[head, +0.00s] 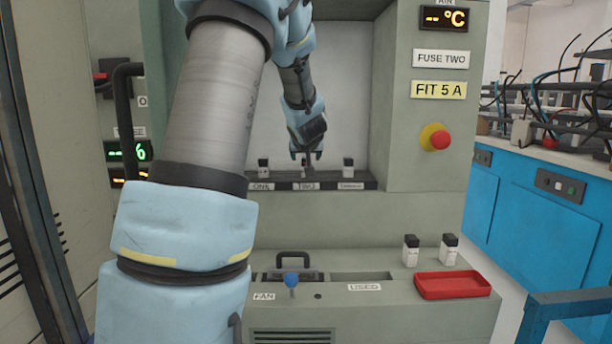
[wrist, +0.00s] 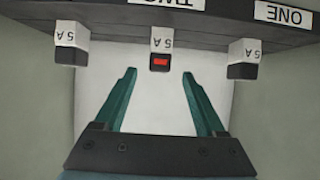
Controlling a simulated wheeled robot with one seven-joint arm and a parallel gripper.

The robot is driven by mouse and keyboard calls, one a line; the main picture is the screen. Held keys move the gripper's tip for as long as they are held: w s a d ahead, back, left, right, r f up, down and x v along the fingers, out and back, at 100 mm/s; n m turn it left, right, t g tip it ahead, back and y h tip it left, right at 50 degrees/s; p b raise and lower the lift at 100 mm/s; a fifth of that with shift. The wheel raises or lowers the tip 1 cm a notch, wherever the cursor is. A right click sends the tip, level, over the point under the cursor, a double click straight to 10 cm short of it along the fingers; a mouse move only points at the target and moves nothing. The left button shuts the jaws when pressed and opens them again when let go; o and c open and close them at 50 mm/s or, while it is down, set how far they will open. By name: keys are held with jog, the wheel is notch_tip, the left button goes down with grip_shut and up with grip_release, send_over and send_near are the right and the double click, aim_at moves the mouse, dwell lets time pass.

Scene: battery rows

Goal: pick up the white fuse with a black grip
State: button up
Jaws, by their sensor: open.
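Three fuses sit in a dark rack (head: 365,184) in the cabinet recess. In the wrist view each shows a white body marked 5 A: the left fuse (wrist: 71,38), the middle fuse (wrist: 161,40) and the right fuse (wrist: 244,55). The outer two have black grips; the middle one shows a red patch on its dark end. Two more white fuses with black grips stand upright on the lower ledge, the left one (head: 411,252) and the right one (head: 449,251). My gripper (wrist: 160,73) is open and empty, its fingertips just short of the middle fuse, apart from it.
A red tray (head: 453,286) lies on the ledge at right. A slot marked USED (head: 362,277), a black handle (head: 293,257) and a blue knob (head: 291,280) are on the ledge. Signs read FUSE TWO (head: 441,58) and FIT 5 A (head: 438,90). A red stop button (head: 438,139) protrudes at right.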

jog(key=x, duration=0.5)
jog(key=shift+w+f, duration=0.2)
jog(key=shift+w, duration=0.05)
grip_shut()
dwell(0.4)
